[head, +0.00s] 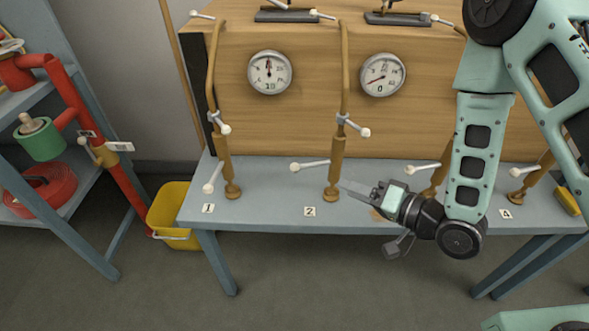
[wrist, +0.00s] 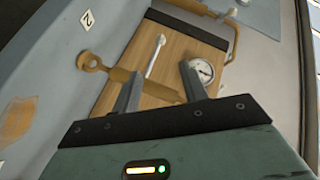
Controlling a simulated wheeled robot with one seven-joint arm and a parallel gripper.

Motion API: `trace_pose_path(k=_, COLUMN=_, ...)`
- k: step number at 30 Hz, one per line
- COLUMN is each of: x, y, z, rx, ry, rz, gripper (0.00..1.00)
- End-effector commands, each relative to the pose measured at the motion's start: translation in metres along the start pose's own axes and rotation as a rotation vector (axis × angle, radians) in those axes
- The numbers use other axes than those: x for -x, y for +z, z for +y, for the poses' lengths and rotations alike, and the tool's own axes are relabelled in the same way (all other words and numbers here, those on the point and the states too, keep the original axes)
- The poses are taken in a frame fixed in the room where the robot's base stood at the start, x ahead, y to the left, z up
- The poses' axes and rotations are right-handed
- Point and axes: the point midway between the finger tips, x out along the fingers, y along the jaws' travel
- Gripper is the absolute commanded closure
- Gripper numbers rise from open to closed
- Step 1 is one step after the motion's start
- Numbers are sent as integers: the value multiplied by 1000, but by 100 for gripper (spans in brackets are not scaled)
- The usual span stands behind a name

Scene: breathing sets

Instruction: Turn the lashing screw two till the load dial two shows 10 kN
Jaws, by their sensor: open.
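Lashing screw two (head: 335,165) stands upright on the bench by the label 2 (head: 310,211). It is a brass-brown rod with a white-tipped turning bar (head: 312,165) sticking out left. My gripper (head: 343,187) is open and empty, its fingertips close to the screw's lower part at the right. In the wrist view, the screw (wrist: 110,70) lies beyond the fingers (wrist: 158,88), and its pale bar (wrist: 155,55) shows between them. I cannot tell whether anything touches. The round dial (head: 383,75) right of screw two, seemingly load dial two, has its needle pointing lower left.
Another dial (head: 270,72) has its needle upward. Screw one (head: 225,165) stands left, another screw (head: 440,165) right behind my arm. A small bar (head: 352,126) projects higher on screw two. A yellow bucket (head: 175,215) and a shelf (head: 50,160) are left. Floor in front is clear.

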Motion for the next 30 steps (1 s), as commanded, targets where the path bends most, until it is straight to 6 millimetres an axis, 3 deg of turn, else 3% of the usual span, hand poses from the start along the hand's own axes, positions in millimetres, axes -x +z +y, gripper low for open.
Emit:
trace_pose_path(k=5, x=-27, y=1, z=1, rx=6, ry=-4, rz=0, gripper=56)
trace_pose_path(k=30, x=-54, y=3, z=4, rx=6, ry=-2, rz=2, gripper=56)
